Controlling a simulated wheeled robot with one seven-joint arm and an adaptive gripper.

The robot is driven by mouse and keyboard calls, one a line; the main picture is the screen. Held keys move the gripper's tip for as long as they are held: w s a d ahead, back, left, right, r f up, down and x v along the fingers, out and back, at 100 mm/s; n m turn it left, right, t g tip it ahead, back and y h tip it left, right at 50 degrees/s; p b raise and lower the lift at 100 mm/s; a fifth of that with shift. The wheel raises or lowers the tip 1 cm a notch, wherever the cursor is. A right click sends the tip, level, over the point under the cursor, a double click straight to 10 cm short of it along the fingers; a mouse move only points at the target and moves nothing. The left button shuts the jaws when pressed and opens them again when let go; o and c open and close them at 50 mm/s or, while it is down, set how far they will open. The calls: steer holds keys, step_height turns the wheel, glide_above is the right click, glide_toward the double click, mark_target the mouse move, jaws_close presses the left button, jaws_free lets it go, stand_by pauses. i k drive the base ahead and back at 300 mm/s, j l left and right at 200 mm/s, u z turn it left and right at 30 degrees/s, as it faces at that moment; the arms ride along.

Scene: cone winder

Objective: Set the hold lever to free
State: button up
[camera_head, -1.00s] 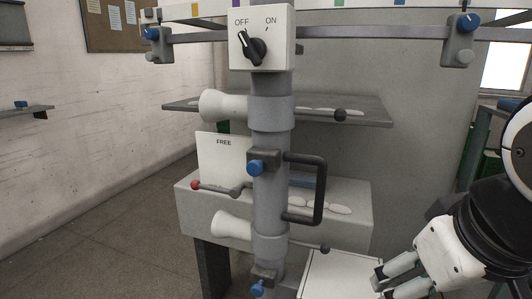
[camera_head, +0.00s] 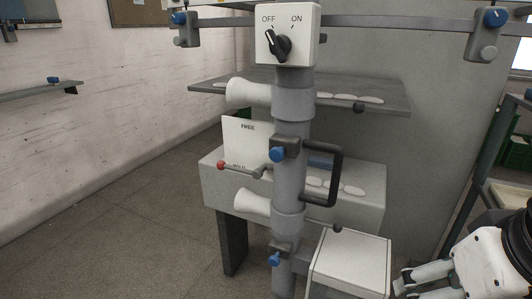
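The hold lever (camera_head: 241,170) is a thin grey arm with a red ball (camera_head: 221,165) at its left end. It lies nearly level, in front of the lower edge of a white label plate (camera_head: 243,142). The plate reads FREE at its top, and small lettering at its bottom is partly covered by the lever. The red ball is at the bottom of the plate, away from FREE. My gripper (camera_head: 399,286) is at the bottom right, well away from the lever and right of a white box.
A grey post (camera_head: 292,185) stands in the middle, with a black handle (camera_head: 337,175), white cones (camera_head: 250,94) and an OFF/ON switch box (camera_head: 287,35) pointing towards OFF. A white box (camera_head: 350,262) stands between post and gripper. Floor (camera_head: 130,225) at left is clear.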

mark_target(258, 174)
steer(key=i+j, duration=0.1)
steer(key=j, duration=0.4)
steer(key=i+j, duration=0.1)
steer(key=j, duration=0.4)
steer(key=i+j, duration=0.15)
steer(key=j, duration=0.3)
steer(key=i+j+z, duration=0.1)
steer(key=j, duration=0.4)
steer(key=i+j, duration=0.1)
steer(key=j, duration=0.9)
steer(key=i+z, duration=0.05)
